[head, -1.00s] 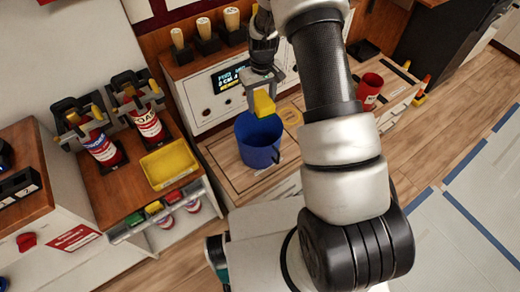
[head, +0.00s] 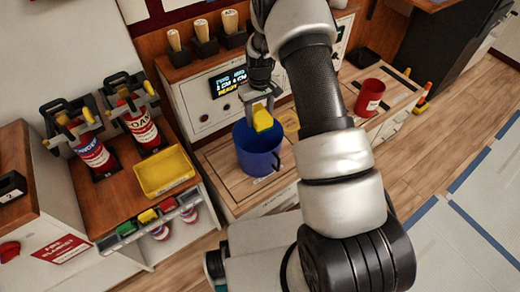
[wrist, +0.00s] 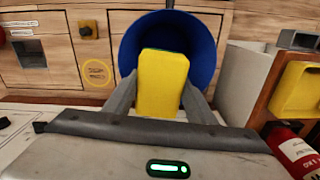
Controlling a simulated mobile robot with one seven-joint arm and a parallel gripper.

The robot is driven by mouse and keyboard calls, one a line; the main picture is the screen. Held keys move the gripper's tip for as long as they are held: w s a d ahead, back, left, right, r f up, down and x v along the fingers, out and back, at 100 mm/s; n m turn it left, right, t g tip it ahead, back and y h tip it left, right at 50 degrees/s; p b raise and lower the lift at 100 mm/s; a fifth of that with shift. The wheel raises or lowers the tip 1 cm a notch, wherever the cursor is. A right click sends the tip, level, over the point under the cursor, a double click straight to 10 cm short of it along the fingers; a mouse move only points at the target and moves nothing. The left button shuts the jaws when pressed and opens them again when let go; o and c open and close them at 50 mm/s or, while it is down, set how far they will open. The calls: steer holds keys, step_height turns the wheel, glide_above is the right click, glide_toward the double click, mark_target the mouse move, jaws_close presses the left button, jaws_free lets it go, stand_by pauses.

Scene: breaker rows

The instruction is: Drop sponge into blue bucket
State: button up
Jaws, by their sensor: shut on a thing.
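The yellow sponge (head: 262,118) is held between the fingers of my gripper (head: 260,98). The wrist view shows the sponge (wrist: 162,82) upright between the two grey fingers, with a thin green edge at its top. The blue bucket (head: 259,153) stands on the wooden counter, and the sponge is over its opening in the head view. In the wrist view the bucket (wrist: 205,40) shows behind the sponge, which covers part of its mouth. How far the sponge's lower end is above or inside the rim, I cannot tell exactly.
A red mug (head: 370,97) stands on the counter to the right. A yellow tray (head: 164,171) and red bottles (head: 142,130) are on the wooden cabinet to the left. A panel with a lit display (head: 229,84) rises behind the bucket.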

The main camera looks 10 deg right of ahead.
steer(key=o, duration=1)
steer(key=shift+r, duration=0.1)
steer(key=shift+r+p, duration=1.25)
steer(key=shift+r, duration=7.4)
